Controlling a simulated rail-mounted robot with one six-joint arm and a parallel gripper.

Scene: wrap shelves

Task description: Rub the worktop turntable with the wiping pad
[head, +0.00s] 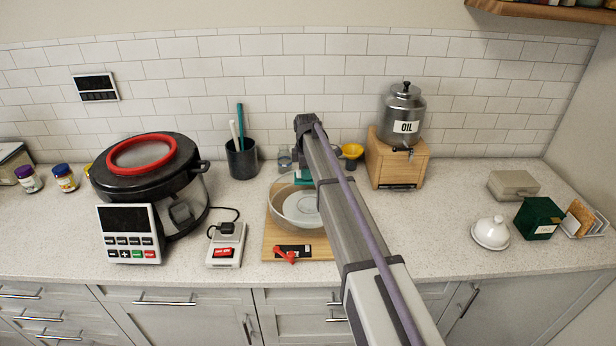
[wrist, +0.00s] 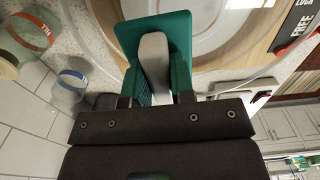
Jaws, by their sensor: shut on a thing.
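The turntable (head: 285,211) is a round clear-rimmed dish with a pale disc inside, on a wooden board on the worktop. In the wrist view its curved rim and pale middle (wrist: 213,25) fill the top. The wiping pad (wrist: 180,28) is a teal plate with a grey grip. My gripper (wrist: 158,78) is shut on the grey grip and holds the pad at the turntable's back edge. I cannot tell whether the pad touches the turntable. In the head view only a teal bit of the pad (head: 302,176) shows; my arm hides the jaws and the turntable's right side.
A red lever (head: 285,256) lies by a black label on the board's front; "FREE" and "LOCK" show in the wrist view. Glass jars (wrist: 68,88) stand behind. A utensil cup (head: 242,160), big cooker (head: 150,185), small scale (head: 225,250) and oil dispenser (head: 403,112) stand around.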

